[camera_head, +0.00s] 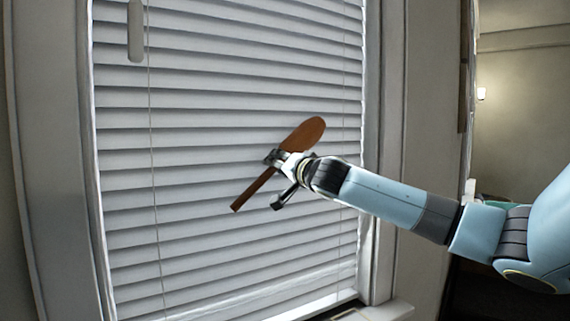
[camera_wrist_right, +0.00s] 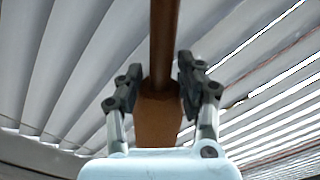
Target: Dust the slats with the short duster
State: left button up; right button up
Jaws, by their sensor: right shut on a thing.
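The short duster is brown, with a thin straight handle and a flat oval head (camera_head: 305,134). In the head view it is tilted, head up and to the right, handle end down and to the left. My right gripper (camera_head: 279,158) is shut on the duster near the middle. The right wrist view shows the handle (camera_wrist_right: 164,45) between its two fingers (camera_wrist_right: 164,82). White horizontal slats (camera_head: 200,145) fill the window behind the duster. I cannot tell whether the duster touches them. My left gripper is not in view.
A pale window frame (camera_head: 48,150) borders the blinds on the left, and another upright on the right. A blind wand (camera_head: 135,32) hangs at the upper left, and thin cords cross the slats. A sill (camera_head: 385,312) is at the lower right.

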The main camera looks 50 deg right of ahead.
aim_at(225, 167)
jog(key=shift+w+a+p, duration=0.15)
jog(key=shift+w+a, duration=0.2)
jog(key=shift+a, duration=0.7)
jog(key=shift+w+a+p, duration=0.15)
jog(key=shift+w+a, duration=0.15)
jog(key=shift+a, duration=0.8)
jog(key=shift+w+a+p, duration=0.15)
jog(key=shift+w+a, duration=0.2)
jog(key=shift+a, duration=0.7)
jog(key=shift+w+a, duration=0.3)
jog(key=shift+a, duration=0.7)
jog(key=shift+w+a, duration=0.35)
jog(key=shift+a, duration=0.7)
jog(key=shift+w+a, duration=0.3)
jog(key=shift+a, duration=0.7)
jog(key=v, duration=0.6)
jog(key=shift+d, duration=0.1)
jog(key=shift+p+v, duration=0.35)
jog(key=shift+v, duration=1.15)
